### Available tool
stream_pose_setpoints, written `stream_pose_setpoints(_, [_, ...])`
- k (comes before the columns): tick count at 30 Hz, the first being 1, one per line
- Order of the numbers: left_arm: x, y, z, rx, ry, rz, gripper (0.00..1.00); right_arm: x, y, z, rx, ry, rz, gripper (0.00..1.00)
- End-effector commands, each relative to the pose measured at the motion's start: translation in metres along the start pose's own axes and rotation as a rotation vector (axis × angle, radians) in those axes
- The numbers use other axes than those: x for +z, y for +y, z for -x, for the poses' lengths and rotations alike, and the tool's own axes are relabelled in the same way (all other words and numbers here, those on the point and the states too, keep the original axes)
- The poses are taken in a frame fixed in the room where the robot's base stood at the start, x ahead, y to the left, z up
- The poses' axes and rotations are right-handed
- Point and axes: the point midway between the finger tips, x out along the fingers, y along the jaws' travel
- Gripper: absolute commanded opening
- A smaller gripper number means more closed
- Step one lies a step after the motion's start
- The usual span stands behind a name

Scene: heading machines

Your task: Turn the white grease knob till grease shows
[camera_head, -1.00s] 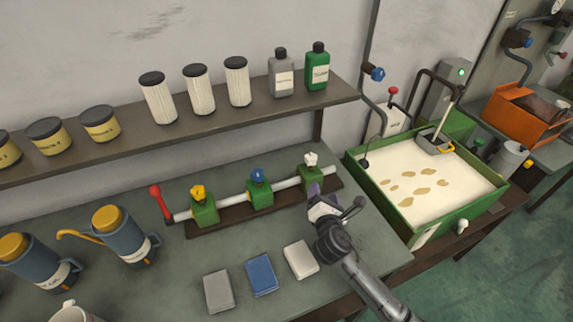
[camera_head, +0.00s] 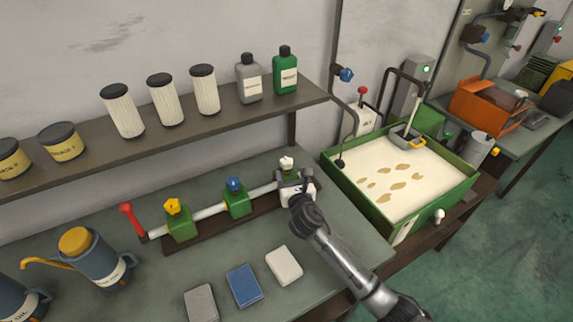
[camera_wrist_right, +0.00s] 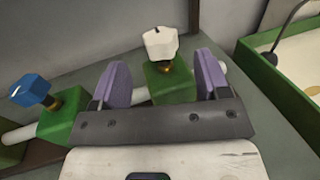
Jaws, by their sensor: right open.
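The white grease knob (camera_head: 286,162) sits on top of a green block at the right end of the pipe. It also shows in the right wrist view (camera_wrist_right: 160,43), with a brass-coloured neck below it. My right gripper (camera_head: 292,175) is open at this block. In the wrist view its two purple pads (camera_wrist_right: 162,82) stand on either side of the green block (camera_wrist_right: 170,83), a little below and nearer than the white knob. The knob is not gripped. I see no grease clearly. My left gripper is out of view.
A blue knob (camera_head: 234,184), a yellow knob (camera_head: 173,206) and a red lever (camera_head: 131,220) are along the same pipe. A green-edged tray (camera_head: 397,175) stands to the right. Grey, blue (camera_head: 244,286) and white pads lie in front. A shelf (camera_head: 225,110) runs behind.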

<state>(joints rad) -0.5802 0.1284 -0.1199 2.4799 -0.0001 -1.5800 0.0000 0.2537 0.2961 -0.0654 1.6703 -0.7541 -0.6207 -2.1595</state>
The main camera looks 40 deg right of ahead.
Motion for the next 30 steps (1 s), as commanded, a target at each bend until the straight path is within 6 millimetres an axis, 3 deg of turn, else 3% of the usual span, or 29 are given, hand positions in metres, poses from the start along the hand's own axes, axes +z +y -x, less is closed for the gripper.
stream_pose_setpoints(6, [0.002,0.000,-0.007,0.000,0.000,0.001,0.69,-0.001,0.000,-0.035,-0.001,0.001,-0.002,0.69])
stream_pose_setpoints(12, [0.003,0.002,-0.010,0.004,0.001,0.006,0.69,0.000,0.000,-0.054,-0.001,0.000,-0.002,0.69])
stream_pose_setpoints(26, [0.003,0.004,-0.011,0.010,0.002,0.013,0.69,0.000,0.000,-0.062,0.001,0.000,-0.001,0.69])
stream_pose_setpoints(30, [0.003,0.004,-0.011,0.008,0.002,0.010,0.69,0.000,0.000,-0.061,0.001,0.000,-0.001,0.58])
